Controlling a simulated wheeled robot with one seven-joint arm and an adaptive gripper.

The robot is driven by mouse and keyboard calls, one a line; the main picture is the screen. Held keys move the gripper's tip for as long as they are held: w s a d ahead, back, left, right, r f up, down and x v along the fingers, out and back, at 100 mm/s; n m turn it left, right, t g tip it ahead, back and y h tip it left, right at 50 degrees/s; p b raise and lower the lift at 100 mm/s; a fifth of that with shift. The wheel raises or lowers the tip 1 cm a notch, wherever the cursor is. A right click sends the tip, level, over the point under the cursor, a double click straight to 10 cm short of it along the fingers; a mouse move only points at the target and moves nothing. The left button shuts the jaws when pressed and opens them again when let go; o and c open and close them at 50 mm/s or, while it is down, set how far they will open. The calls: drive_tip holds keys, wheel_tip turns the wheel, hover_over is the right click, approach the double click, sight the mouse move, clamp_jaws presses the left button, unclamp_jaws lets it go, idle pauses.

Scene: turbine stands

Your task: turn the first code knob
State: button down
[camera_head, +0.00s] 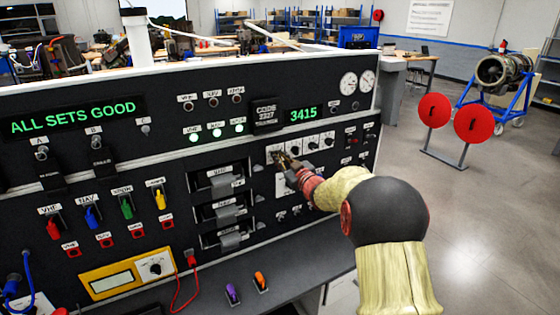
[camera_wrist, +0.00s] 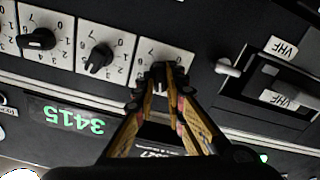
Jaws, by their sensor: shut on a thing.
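The code knobs sit in a row on white numbered dial plates on the black panel. The first code knob (camera_wrist: 160,72) is the leftmost in the head view and the rightmost of those in the wrist view, which is upside down. My gripper (camera_head: 283,160) has its jaws shut on this knob; it also shows in the wrist view (camera_wrist: 164,78). The jaws hide most of the knob and the lower part of its dial plate (camera_wrist: 170,52). Its pointer setting cannot be read. A green display (camera_head: 303,114) reads 3415.
Other code knobs (camera_wrist: 98,60) stand close beside the gripped one. A code placard (camera_head: 266,115) is above the row. A module with a grey handle (camera_head: 226,184) lies left of my gripper in the head view. Another green display (camera_head: 72,118) reads ALL SETS GOOD.

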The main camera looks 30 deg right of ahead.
idle(0.3)
drive_tip(key=c, duration=1.8)
unclamp_jaws()
drive_tip(key=shift+c, duration=0.2)
drive_tip(key=shift+s, duration=0.1)
drive_tip(key=s, duration=1.1)
drive_tip(key=shift+s+d, duration=0.2)
drive_tip(key=shift+s, duration=0.2)
